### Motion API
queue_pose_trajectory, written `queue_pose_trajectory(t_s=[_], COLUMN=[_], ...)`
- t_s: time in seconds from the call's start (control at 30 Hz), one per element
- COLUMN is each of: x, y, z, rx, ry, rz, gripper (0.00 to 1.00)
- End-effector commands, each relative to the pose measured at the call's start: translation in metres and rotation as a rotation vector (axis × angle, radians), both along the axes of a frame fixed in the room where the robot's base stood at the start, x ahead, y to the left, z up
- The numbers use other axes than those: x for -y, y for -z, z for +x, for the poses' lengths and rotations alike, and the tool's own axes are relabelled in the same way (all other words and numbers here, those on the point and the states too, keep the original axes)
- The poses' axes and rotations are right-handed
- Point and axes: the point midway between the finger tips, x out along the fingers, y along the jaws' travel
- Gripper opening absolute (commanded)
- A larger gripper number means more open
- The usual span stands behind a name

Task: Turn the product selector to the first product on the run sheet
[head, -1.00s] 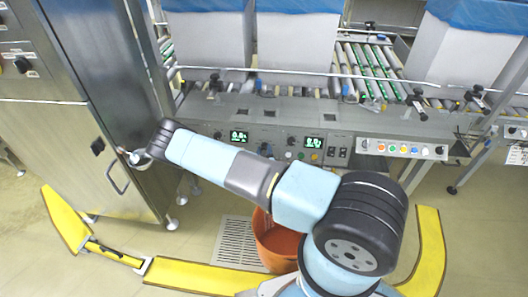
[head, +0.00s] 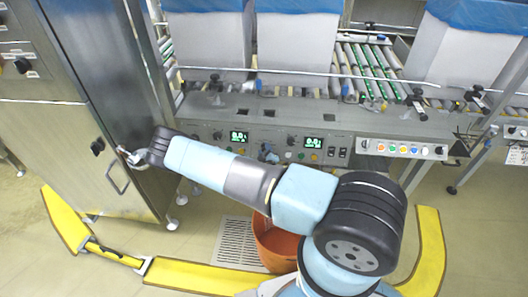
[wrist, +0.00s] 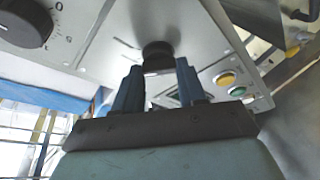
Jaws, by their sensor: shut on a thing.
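In the wrist view my gripper (wrist: 158,72) has its two dark blue fingers closed on a round black knob (wrist: 158,50) on a grey metal panel (wrist: 195,35). The fingertips hide the knob's sides, and I cannot read a mark or label on it. A larger black dial (wrist: 25,22) with white marks around it sits at the upper left, apart from the fingers. In the head view my arm hides much of the space in front of the machine, and I cannot make out the fingers clearly.
A yellow button (wrist: 226,78) and a green button (wrist: 237,91) sit right of the fingers. A steel cabinet (head: 75,165) stands left of my arm. An orange bin (head: 278,246) is below it. Yellow floor barriers (head: 195,276) surround my base.

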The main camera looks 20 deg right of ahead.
Motion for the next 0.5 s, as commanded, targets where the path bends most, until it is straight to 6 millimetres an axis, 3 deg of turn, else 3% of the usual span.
queue_pose_trajectory(t_s=[0.37,0.4,0.5], x=[-0.0056,-0.0056,-0.0052], y=[0.0013,0.0013,0.0014], z=[0.0010,0.0010,0.0009], rx=[-0.003,-0.003,-0.003], ry=[-0.013,-0.013,-0.012], rz=[0.000,0.000,0.000], gripper=[0.10,0.41,0.51])
